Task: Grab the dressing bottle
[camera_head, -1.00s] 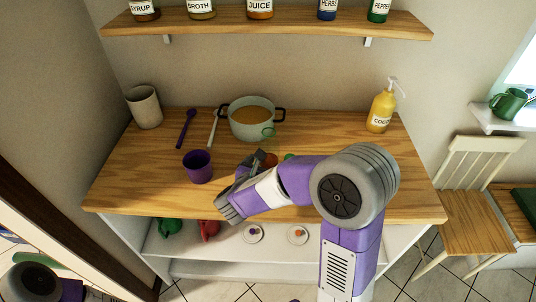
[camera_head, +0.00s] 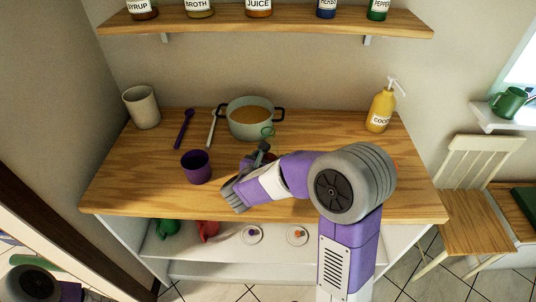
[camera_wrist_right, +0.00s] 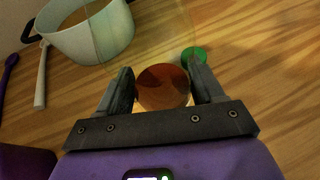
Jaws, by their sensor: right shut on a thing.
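My right gripper (camera_head: 262,155) is over the middle of the wooden counter and shut on a round reddish-brown thing (camera_wrist_right: 163,87). In the right wrist view this thing fills the gap between the two fingers (camera_wrist_right: 162,90), with a faint see-through outline above it. I take it for the dressing bottle, a clear one with dark contents; no label shows. In the head view my gripper and arm hide most of it. My left gripper is out of view.
A pot (camera_head: 250,118) stands behind my gripper, a purple cup (camera_head: 196,167) to its left. A green round thing (camera_wrist_right: 194,56) is just beyond the right finger. A yellow pump bottle (camera_head: 381,110) stands at the back right. The counter's left front is clear.

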